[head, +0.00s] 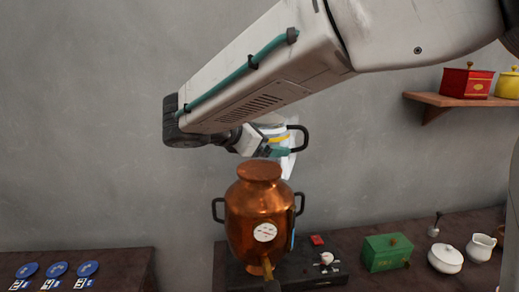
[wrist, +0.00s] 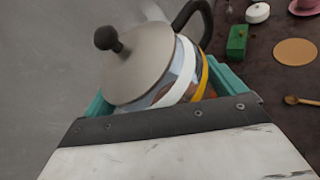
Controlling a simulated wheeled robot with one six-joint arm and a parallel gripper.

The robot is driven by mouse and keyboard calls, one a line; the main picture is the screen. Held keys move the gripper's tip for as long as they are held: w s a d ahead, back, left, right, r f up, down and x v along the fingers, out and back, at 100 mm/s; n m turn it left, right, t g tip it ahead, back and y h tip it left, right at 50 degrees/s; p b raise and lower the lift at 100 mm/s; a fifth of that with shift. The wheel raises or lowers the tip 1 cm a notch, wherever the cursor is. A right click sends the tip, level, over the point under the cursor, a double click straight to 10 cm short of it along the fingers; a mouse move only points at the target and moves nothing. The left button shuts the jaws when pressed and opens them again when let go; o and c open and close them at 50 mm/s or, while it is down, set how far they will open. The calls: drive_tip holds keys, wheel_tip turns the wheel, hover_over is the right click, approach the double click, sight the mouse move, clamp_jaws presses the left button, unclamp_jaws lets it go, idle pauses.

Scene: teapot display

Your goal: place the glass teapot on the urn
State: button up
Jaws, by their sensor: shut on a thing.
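The glass teapot (wrist: 140,68) has a grey lid with a black knob, a black handle and white and yellow bands. In the wrist view it sits between the teal fingers of my gripper (wrist: 168,97), which is shut on it. In the head view the teapot (head: 296,139) is partly hidden behind my gripper (head: 272,147); its handle points right. The copper urn (head: 258,212) stands upright below, with two dark side handles, a round dial and a spigot. The teapot appears above the urn's top, slightly right of it, with a gap between them in the picture.
A wall shelf (head: 452,101) holds red and yellow canisters. Blue dishes (head: 57,269) lie at left.

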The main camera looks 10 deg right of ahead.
drive_tip(key=shift+w+a, duration=0.55)
drive_tip(key=shift+w, duration=0.35)
drive_tip(key=shift+w+f, duration=0.1)
drive_tip(key=shift+f, duration=1.7)
drive_tip(key=shift+f, duration=0.1)
drive_tip(key=o, duration=0.8)
drive_tip(key=shift+f, duration=0.1)
drive_tip(key=shift+a+r, duration=0.15)
drive_tip(key=shift+r, duration=0.1)
drive_tip(key=v, duration=1.1)
drive_tip(key=shift+s+a+r, duration=0.1)
drive_tip(key=shift+s+a, duration=0.1)
drive_tip(key=shift+s, duration=0.15)
